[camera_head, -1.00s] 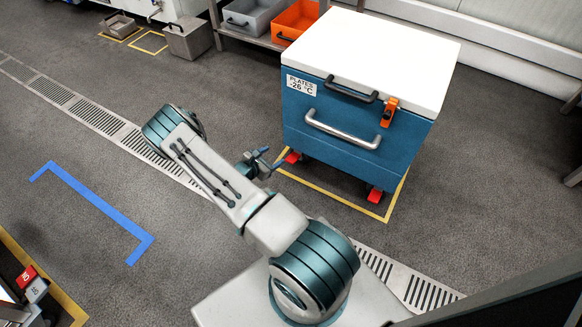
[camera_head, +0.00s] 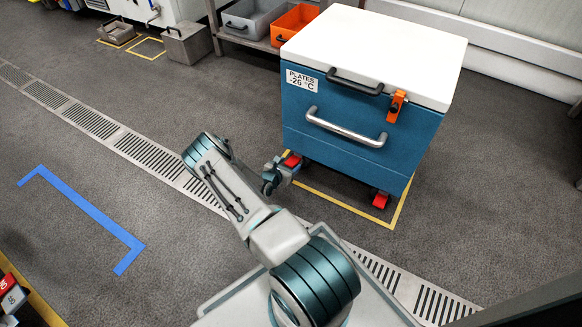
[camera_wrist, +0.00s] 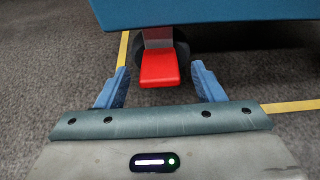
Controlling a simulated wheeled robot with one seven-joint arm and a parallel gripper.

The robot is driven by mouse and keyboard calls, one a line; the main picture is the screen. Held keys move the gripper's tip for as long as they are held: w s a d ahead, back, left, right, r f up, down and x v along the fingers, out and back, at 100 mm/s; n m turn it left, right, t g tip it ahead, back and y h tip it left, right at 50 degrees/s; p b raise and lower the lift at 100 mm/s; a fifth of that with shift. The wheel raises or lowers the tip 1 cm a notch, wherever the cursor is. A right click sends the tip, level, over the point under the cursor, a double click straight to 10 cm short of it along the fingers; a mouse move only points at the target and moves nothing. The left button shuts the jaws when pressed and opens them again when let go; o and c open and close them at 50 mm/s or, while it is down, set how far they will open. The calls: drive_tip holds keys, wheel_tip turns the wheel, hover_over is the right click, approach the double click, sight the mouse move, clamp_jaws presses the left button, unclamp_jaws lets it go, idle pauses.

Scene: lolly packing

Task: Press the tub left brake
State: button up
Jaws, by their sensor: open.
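The tub (camera_head: 345,140) is a blue chest with a white lid, a metal handle and a label reading PLATES -26 °C. Its left brake (camera_head: 292,161) is a red pedal on the caster at the lower left. The brake also shows in the wrist view (camera_wrist: 158,68), centred under the tub's blue edge. My gripper (camera_wrist: 160,88) is open and empty, its two blue fingers on either side of the pedal's near end with gaps to it. In the head view my gripper is close to the left caster and partly hidden by my wrist. Another red pedal (camera_head: 380,201) is at the right caster.
Yellow floor tape (camera_head: 340,203) outlines the tub's place. A drain grating (camera_head: 150,157) runs diagonally across the floor. Grey and orange bins (camera_head: 296,22) stand on a shelf behind. Blue tape (camera_head: 90,213) marks open floor at the left.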

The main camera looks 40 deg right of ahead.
sight(293, 161)
drive_tip(key=shift+b+x, duration=0.4)
drive_tip(key=shift+x, duration=0.95)
